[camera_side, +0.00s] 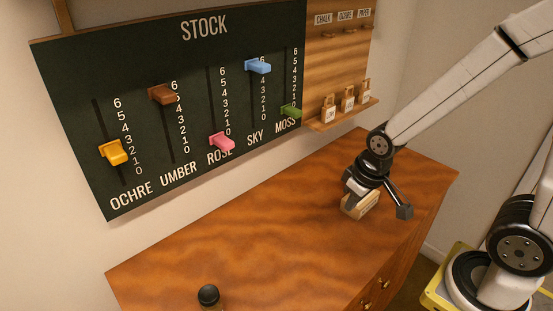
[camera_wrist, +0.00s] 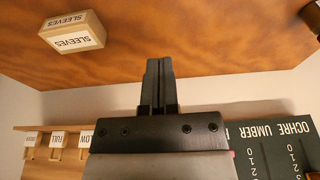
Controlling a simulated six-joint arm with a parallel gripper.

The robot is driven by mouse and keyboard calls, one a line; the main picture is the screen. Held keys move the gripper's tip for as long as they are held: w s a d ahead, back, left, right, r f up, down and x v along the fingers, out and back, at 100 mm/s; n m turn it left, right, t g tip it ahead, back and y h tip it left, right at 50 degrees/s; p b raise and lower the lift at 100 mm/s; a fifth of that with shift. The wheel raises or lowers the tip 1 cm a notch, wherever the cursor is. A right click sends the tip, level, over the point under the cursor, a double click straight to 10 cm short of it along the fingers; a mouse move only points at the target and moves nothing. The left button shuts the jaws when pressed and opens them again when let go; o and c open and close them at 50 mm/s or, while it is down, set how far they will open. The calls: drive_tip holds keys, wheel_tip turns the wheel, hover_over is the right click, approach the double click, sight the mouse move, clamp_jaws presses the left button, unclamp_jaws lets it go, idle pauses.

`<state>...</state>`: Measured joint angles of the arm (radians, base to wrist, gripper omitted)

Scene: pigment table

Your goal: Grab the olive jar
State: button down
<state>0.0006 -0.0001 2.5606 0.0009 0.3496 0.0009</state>
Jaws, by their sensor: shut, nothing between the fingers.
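A jar with a round black lid (camera_side: 208,294) stands at the near left of the table in the side view. The bottom edge cuts it off, so its body colour barely shows. A dark round lid, which seems to be the same jar (camera_wrist: 311,14), is cut off at the top right corner of the wrist view. My gripper (camera_wrist: 158,62) is shut and empty, with its two dark fingers together. In the side view my wrist is at the right part of the table, well apart from the jar, and the fingertips cannot be made out clearly.
A box labelled SLEEVES (camera_wrist: 72,34) lies on the table (camera_side: 270,240); it shows under my wrist in the side view (camera_side: 360,206). A STOCK board (camera_side: 190,105) with coloured sliders and a wooden tag rack (camera_side: 340,65) hang behind. The table's middle is clear.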

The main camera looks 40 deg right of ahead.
idle(0.3)
unclamp_jaws()
drive_tip(key=shift+w, duration=0.1)
drive_tip(key=w+a+n+t, duration=0.3)
drive_tip(key=w+a+n, duration=0.1)
drive_tip(key=w, duration=0.4)
drive_tip(key=n+g+y, duration=0.4)
drive_tip(key=n+y, duration=0.5)
drive_tip(key=n, duration=0.3)
approach(213, 291)
drive_tip(key=x, duration=0.5)
drive_tip(key=shift+w, duration=0.35)
drive_tip(key=shift+s+a+f, duration=0.15)
drive_tip(key=shift+s+a, duration=0.05)
drive_tip(key=shift+s, duration=0.05)
